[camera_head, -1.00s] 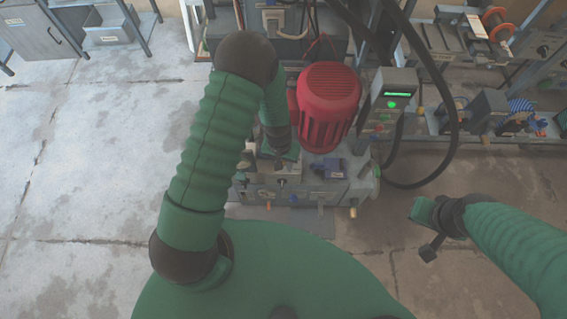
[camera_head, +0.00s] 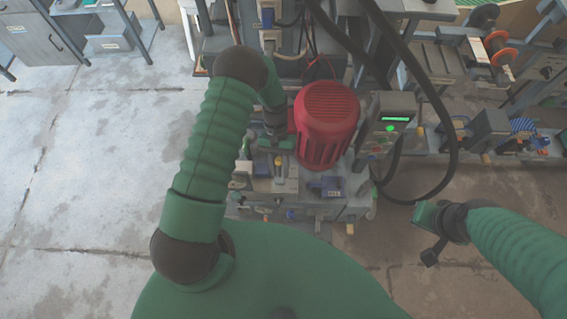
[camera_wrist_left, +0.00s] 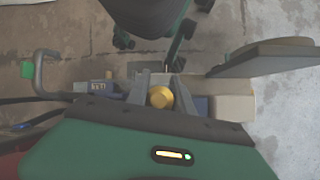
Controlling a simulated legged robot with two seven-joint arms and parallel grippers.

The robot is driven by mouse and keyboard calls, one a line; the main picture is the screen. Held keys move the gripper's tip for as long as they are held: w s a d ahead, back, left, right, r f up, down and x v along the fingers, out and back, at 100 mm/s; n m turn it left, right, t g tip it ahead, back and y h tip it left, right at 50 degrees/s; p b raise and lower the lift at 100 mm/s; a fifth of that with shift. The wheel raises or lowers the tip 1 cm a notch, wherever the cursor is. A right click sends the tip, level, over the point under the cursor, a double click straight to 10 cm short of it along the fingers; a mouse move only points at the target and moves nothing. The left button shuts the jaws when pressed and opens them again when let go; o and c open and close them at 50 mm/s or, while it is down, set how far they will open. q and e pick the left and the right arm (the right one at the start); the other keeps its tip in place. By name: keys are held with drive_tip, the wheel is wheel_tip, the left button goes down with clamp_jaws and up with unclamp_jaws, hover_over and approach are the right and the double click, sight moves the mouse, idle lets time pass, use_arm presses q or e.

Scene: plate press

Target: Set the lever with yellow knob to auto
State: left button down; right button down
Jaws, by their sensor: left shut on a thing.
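The yellow knob (camera_wrist_left: 160,97) shows in the left wrist view between the two dark fingers of my left gripper (camera_wrist_left: 157,88). The fingers are shut on it. In the head view the knob (camera_head: 279,161) shows as a small yellow spot just below my left gripper (camera_head: 278,150), on the front part of the machine, left of the red motor (camera_head: 326,122). The lever's shaft and any auto marking are hidden or too small to read. My right gripper (camera_head: 428,232) is at the right, away from the machine; its fingers are too unclear to judge.
A grey control box (camera_head: 388,128) with a green display stands right of the motor. A thick black hose (camera_head: 443,92) loops beside it. A blue part (camera_head: 325,186) sits at the machine's front. The floor (camera_head: 90,160) at the left is clear.

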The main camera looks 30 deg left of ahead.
use_arm(q)
drive_tip(key=shift+w, duration=0.1)
idle(0.3)
drive_tip(key=c, duration=1.1)
unclamp_jaws()
drive_tip(key=v, duration=1.2)
drive_tip(key=shift+p, duration=0.35)
